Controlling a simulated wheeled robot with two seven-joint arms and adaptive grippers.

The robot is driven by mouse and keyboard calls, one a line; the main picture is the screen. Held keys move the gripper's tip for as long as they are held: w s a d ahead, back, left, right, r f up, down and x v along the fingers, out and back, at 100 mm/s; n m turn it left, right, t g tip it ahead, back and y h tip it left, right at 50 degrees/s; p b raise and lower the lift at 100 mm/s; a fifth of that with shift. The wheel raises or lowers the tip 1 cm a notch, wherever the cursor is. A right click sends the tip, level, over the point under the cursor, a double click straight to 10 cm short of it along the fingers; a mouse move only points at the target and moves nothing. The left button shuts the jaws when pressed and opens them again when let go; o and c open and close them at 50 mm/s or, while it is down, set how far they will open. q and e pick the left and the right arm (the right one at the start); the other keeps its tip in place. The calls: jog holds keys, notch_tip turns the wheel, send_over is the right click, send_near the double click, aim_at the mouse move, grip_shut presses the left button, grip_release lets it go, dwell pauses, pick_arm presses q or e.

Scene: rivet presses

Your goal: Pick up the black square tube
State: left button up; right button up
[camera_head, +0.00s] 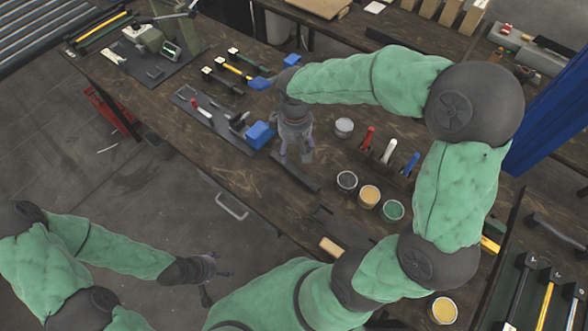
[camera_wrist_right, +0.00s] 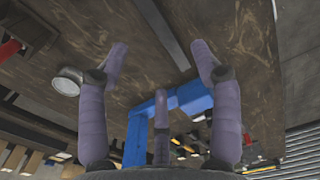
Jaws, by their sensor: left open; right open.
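The black square tube (camera_head: 302,178) is a straight dark bar lying flat on the brown wooden workbench. In the right wrist view the tube (camera_wrist_right: 164,32) runs ahead between my spread fingertips. My right gripper (camera_head: 296,158) is open and empty, pointing down over the bench close to the tube's left part in the head view; its fingers (camera_wrist_right: 160,55) look apart from the tube, though the exact height is hard to tell. My left gripper (camera_head: 222,272) is open and empty, off the bench over the floor at the lower left.
A blue block (camera_head: 260,135) sits left of the tube. Round cups, one of them grey (camera_head: 347,182), stand to the right. Red, white and blue-handled tools (camera_head: 388,151) lie beyond the cups. A dark plate with tools (camera_head: 208,112) lies left. The bench's front edge is near.

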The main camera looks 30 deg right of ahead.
notch_tip(320, 180, down, 2)
jog(key=b, duration=0.3)
send_over(295, 168)
jog(key=f, duration=0.5)
jog(key=shift+s+a+f, duration=0.1)
jog(key=shift+s+f, duration=0.1)
jog(key=shift+f, duration=0.15)
notch_tip(295, 168, down, 5)
jog(key=b, duration=0.3)
jog(key=shift+w, duration=0.1)
jog(key=shift+r, duration=0.1)
grip_shut()
